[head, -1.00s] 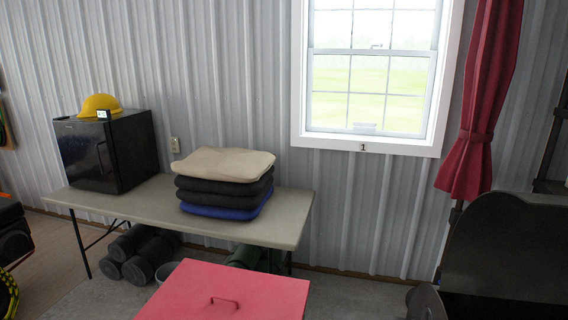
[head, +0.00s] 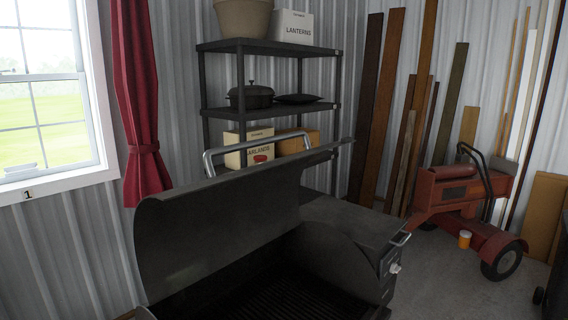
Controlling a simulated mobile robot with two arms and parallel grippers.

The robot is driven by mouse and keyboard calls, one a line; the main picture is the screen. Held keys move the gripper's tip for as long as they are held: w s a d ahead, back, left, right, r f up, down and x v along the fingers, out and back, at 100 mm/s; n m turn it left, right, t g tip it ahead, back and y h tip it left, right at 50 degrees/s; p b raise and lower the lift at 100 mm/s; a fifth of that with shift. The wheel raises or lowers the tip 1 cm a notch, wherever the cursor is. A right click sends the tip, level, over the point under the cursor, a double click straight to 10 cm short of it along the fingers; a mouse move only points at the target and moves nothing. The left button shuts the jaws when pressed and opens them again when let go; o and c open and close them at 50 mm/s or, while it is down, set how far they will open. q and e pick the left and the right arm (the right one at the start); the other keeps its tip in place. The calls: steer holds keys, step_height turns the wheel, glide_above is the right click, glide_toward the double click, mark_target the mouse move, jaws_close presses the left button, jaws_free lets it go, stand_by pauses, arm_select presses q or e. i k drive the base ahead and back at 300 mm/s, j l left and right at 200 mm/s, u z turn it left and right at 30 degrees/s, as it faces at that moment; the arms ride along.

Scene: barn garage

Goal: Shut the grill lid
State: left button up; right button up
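The grill (head: 345,248) stands in the lower middle of the head view, dark grey to black. Its lid (head: 215,235) is raised, tilted up and open, with a curved end at the left. A silver bar handle (head: 262,141) runs along the lid's upper edge. The dark grate (head: 285,300) shows inside the open body. A small silver handle and a knob sit on the grill's right side. Neither of my grippers is in view.
A black shelf unit (head: 271,109) with boxes and a dark pot stands behind the grill. Boards lean on the wall at the right. A red wheeled machine (head: 465,195) stands on the floor at the right, with an orange container beside it. A red curtain (head: 138,110) hangs at the left.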

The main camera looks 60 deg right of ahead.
mark_target(183, 234)
steer(key=i+j+z, duration=0.15)
steer(key=z, duration=1.6)
